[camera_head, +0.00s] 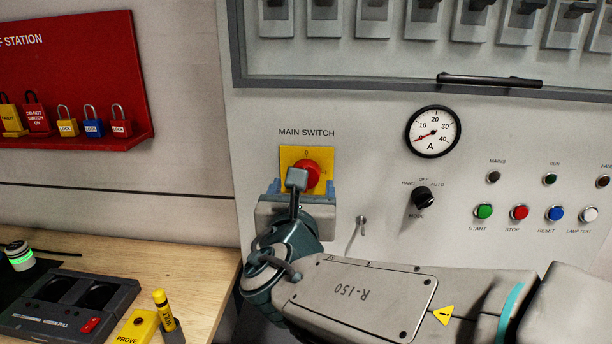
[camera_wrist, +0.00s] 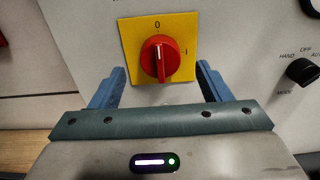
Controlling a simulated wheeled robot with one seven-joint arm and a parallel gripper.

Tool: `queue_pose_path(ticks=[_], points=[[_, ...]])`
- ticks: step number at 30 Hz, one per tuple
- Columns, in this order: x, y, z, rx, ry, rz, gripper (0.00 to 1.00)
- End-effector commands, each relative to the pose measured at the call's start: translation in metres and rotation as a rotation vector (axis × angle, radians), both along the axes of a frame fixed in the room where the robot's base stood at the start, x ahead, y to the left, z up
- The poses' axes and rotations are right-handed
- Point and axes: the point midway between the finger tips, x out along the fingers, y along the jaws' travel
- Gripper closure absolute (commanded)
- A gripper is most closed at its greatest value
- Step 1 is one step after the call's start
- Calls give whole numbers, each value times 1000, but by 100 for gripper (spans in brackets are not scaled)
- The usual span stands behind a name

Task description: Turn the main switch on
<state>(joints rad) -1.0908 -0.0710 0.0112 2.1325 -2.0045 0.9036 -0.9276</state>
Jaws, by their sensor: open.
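The main switch is a red rotary knob (camera_wrist: 160,58) on a yellow plate (camera_wrist: 184,27), on the grey panel under the label MAIN SWITCH. In the wrist view its pointer is upright, toward the 0 mark; the I mark is at the right. My gripper (camera_wrist: 160,82) is open, with one blue finger at the lower left of the knob and the other at its lower right. No contact with the knob shows. In the head view, my wrist partly covers the knob (camera_head: 313,177) and the plate (camera_head: 291,154), and my gripper (camera_head: 303,188) is in front of them.
An ammeter (camera_head: 433,131), a mode selector knob (camera_head: 424,197) and several push buttons (camera_head: 484,211) are to the right. A small key or lever (camera_head: 361,222) sticks out nearby. A red lockout board with padlocks (camera_head: 85,75) is at left, above a wooden bench (camera_head: 200,262).

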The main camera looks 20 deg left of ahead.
Motion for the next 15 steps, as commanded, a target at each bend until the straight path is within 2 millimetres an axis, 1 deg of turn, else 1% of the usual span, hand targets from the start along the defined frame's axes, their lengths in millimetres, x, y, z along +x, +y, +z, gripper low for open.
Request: queue_pose_path(ticks=[1,3,6,9,15], points=[[10,3,0,-3,0,-2,29],[20,6,0,-2,0,-1,29],[31,10,1,-1,0,-1,29],[37,12,0,0,0,0,29],[41,13,0,0,0,0,29]])
